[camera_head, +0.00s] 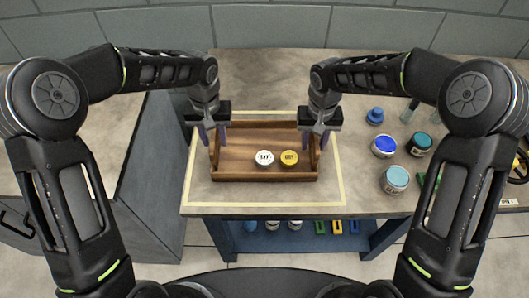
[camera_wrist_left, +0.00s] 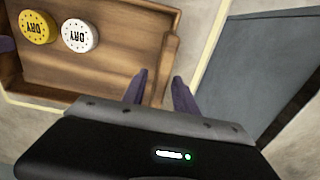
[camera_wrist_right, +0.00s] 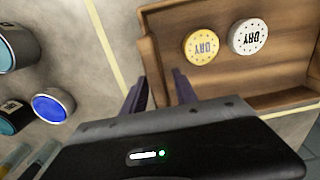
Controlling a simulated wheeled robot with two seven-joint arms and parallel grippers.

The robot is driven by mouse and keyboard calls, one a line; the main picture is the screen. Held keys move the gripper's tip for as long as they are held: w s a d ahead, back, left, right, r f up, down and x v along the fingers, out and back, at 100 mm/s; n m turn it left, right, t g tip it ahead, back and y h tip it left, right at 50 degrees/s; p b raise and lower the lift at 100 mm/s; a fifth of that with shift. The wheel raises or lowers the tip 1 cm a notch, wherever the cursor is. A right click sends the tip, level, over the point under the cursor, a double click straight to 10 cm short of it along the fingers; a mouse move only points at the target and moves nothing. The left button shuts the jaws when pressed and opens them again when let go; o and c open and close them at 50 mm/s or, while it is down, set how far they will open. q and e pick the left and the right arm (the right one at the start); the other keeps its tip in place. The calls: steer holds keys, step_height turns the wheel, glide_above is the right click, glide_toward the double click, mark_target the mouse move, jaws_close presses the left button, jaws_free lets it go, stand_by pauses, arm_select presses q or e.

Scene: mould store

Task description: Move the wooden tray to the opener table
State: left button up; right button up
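The wooden tray (camera_head: 240,142) sits on a grey-topped table, inside a pale yellow outline. It holds a white round tin (camera_head: 264,158) and a yellow round tin (camera_head: 289,158), both marked DRY in the wrist views. My left gripper (camera_head: 212,137) is at the tray's left end, its fingers apart on either side of the end wall (camera_wrist_left: 163,50). My right gripper (camera_head: 314,141) is at the right end, its fingers likewise apart astride the end wall (camera_wrist_right: 152,62). I see no firm contact. Which surface is the opener table cannot be told.
A blue jar (camera_head: 384,146), a light blue jar (camera_head: 395,179) and other containers stand right of the outline. A lower shelf (camera_head: 300,238) holds more small items.

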arm_select(q)
step_height(320, 180, up, 10)
steer(key=shift+r, duration=0.1)
stand_by(0.4)
arm_select(e)
step_height(320, 180, up, 12)
stand_by(0.5)
stand_by(0.4)
